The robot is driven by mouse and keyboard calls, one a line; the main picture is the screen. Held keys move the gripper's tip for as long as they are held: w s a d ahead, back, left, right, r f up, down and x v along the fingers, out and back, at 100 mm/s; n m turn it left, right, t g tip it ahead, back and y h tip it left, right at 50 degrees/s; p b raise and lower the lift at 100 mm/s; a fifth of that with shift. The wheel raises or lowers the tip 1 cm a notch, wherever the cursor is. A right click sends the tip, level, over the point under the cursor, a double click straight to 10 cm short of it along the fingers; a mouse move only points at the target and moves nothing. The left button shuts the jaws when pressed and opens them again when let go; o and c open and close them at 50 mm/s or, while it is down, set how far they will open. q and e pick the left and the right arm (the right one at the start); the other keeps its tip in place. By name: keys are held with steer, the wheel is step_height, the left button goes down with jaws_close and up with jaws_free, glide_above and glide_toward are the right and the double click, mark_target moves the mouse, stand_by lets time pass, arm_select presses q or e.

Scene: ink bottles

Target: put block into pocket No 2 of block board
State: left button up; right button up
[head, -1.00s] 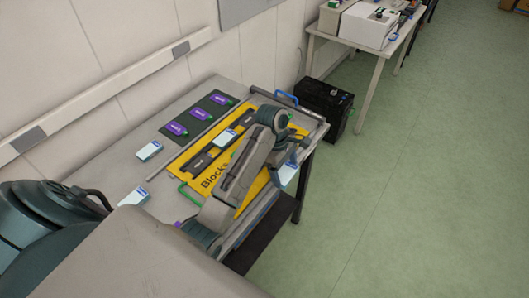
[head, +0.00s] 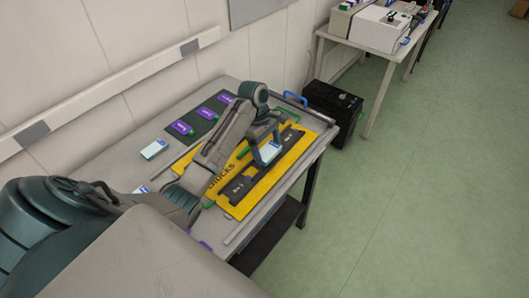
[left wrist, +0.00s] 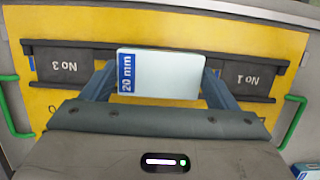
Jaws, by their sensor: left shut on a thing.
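My left gripper (head: 268,153) is shut on a white block with a blue label. In the left wrist view the block (left wrist: 165,75) reads "20 mm" and lies between the two fingers. The yellow block board (head: 238,210) lies on the table. Its dark pocket strip (head: 243,186) runs under the held block. In the left wrist view the label No 3 (left wrist: 65,65) is left of the block and the label No 1 (left wrist: 248,78) is right. The stretch between them is hidden by the block, so I cannot tell whether the block touches it. My right gripper is out of view.
Another white block (head: 153,149) lies on the table left of the board. A dark mat with purple cards (head: 182,128) lies at the back. Green handles (left wrist: 8,78) flank the board. A black box (head: 333,108) stands beyond the table; the right floor is clear.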

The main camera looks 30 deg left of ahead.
mark_target(264, 148)
arm_select(q)
steer(key=shift+a, duration=0.7)
steer(key=x, duration=0.1)
steer(key=p+x, duration=0.1)
steer(key=shift+a+f, duration=0.15)
steer(key=shift+f, duration=0.75)
steer(key=o, duration=0.9)
steer(key=shift+f, duration=0.1)
steer(key=shift+o, duration=0.2)
